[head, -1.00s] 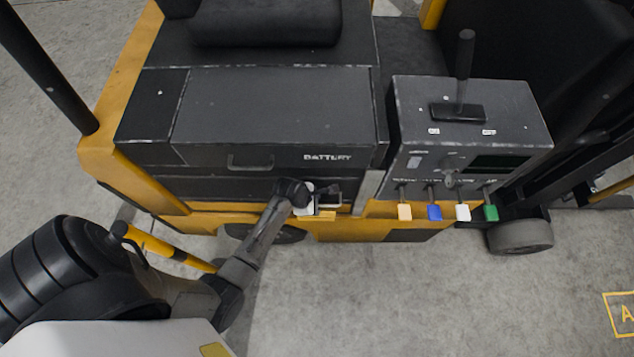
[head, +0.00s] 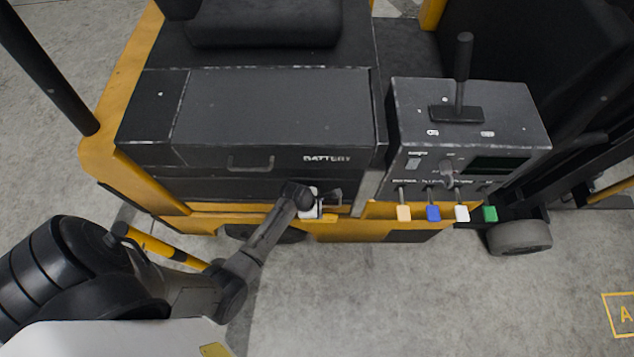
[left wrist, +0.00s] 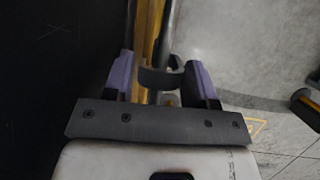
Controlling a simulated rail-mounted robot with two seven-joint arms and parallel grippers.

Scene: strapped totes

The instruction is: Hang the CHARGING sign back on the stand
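My left arm reaches in from the lower left, and its gripper (head: 330,199) is at the front of the dark battery box, below the BATTERY label. In the left wrist view its two purple fingers (left wrist: 160,80) stand apart, with a dark curved hook or handle (left wrist: 162,78) between them. I cannot tell whether they touch it. I cannot make out the CHARGING sign in either view. A yellow and black pole (head: 172,248) beside my left arm may be part of the stand, but I cannot tell. My right gripper is not in view.
The yellow and black truck fills the middle, with its battery box (head: 270,105). To the right stands a control box (head: 505,110) with a lever and several coloured tabs. A wheel (head: 520,236) is below it. Grey floor (head: 400,300) is clear in front.

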